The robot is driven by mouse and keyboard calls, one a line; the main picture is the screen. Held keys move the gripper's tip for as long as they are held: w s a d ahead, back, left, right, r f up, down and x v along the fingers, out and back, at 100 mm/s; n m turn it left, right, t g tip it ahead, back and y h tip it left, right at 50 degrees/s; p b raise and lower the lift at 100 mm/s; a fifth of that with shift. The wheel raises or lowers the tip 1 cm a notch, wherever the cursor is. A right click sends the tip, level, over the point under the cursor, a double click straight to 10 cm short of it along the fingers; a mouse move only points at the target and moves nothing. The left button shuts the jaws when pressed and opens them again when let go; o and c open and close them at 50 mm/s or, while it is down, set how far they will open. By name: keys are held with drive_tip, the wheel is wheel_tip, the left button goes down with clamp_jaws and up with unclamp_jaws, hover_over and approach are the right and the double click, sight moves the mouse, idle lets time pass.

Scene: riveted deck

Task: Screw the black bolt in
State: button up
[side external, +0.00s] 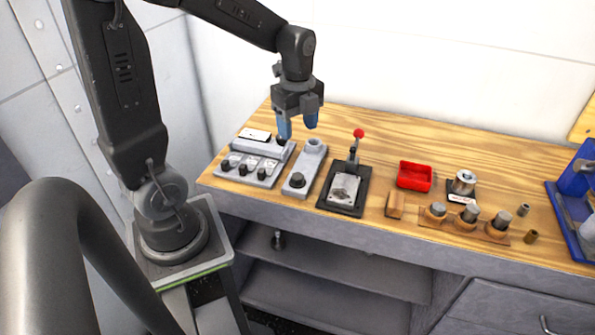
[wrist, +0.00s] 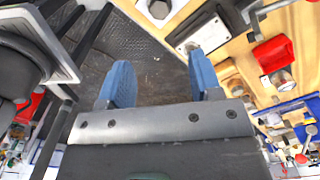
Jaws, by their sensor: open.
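My gripper (side external: 298,126) hangs above the back left of the wooden bench with its two blue fingers apart and nothing between them. In the wrist view the open fingers (wrist: 163,88) have only dark floor behind the gap. A grey block (side external: 308,164) stands on the bench just below and right of the fingers. A dark round bolt head (side external: 297,180) sits at its front end, and a raised grey ring is at its back end. This looks like the black bolt; how deep it sits cannot be told. A dark round head also shows at the wrist view's top edge (wrist: 158,8).
A grey panel with several black knobs (side external: 248,167) is left of the block. A red-balled lever (side external: 357,145) stands upright to the right. Further right are a red tray (side external: 414,176), a metal cylinder (side external: 464,182), a wooden peg holder (side external: 463,225) and a blue bin (side external: 570,215).

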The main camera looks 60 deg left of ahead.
sight(298, 176)
wheel_tip(298, 176, down, 14)
drive_tip(key=n, duration=1.6)
drive_tip(key=shift+f+n, duration=0.1)
drive_tip(key=shift+n, duration=0.2)
drive_tip(key=c, duration=0.9)
